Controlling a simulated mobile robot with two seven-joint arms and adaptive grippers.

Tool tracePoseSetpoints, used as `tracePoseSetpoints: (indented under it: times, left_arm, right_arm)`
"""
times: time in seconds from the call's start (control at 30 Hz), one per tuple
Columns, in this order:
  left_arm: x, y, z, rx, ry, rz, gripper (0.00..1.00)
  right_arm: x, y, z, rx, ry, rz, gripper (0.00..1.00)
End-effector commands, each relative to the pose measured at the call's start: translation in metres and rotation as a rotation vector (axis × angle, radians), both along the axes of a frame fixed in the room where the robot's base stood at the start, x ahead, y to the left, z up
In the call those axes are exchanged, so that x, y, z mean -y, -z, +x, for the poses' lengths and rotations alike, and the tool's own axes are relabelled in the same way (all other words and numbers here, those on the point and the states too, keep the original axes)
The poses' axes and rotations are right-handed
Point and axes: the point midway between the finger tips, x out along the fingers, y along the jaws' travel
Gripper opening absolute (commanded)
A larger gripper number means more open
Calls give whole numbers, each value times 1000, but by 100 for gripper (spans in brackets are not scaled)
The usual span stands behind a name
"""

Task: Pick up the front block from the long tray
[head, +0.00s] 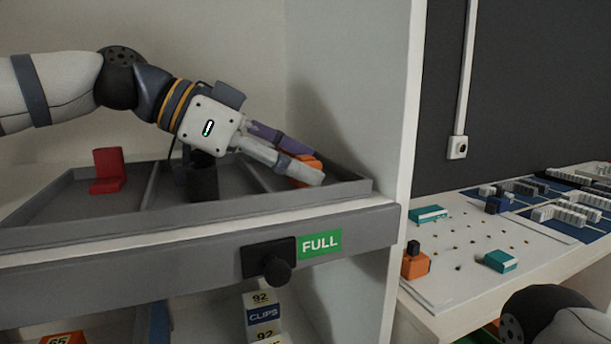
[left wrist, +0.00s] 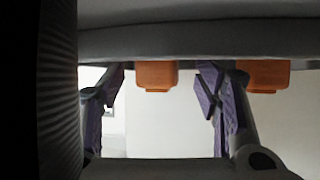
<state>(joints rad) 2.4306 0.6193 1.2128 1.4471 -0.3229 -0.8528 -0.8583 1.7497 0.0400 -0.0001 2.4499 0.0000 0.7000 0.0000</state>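The long grey tray (head: 230,207) lies on a shelf and is split into compartments. Orange shows in its right compartment around my left gripper (head: 309,165), which partly covers it. In the left wrist view, one orange block (left wrist: 156,76) sits between the two purple-padded fingers of my left gripper (left wrist: 162,74), with a gap on each side. A second orange block (left wrist: 265,75) is outside the right finger. The left gripper is open. I cannot tell which block is the front one. My right gripper is out of view.
A red block (head: 108,170) is in the tray's left compartment and a dark block (head: 203,184) in the middle one. A white wall panel (head: 403,100) stands right of the tray. Beyond it, a white table (head: 445,278) holds teal, orange and white parts.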

Motion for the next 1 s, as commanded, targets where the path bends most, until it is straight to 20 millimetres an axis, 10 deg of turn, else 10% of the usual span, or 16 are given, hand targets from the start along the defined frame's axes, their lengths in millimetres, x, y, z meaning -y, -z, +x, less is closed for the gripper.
tracePoseSetpoints:
  times: [0.13, 0.37, 0.77, 1.0]
  left_arm:
    - [0, -2, -1, 2, 1, 1, 57]
    - [0, -2, -1, 3, 1, 2, 9]
    - [0, -8, -1, 3, 0, 2, 9]
    - [-7, -60, -21, 12, 1, 1, 9]
  right_arm:
    - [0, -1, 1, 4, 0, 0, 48]
    - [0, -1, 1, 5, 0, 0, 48]
    - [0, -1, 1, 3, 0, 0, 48]
    - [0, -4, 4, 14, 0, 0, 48]
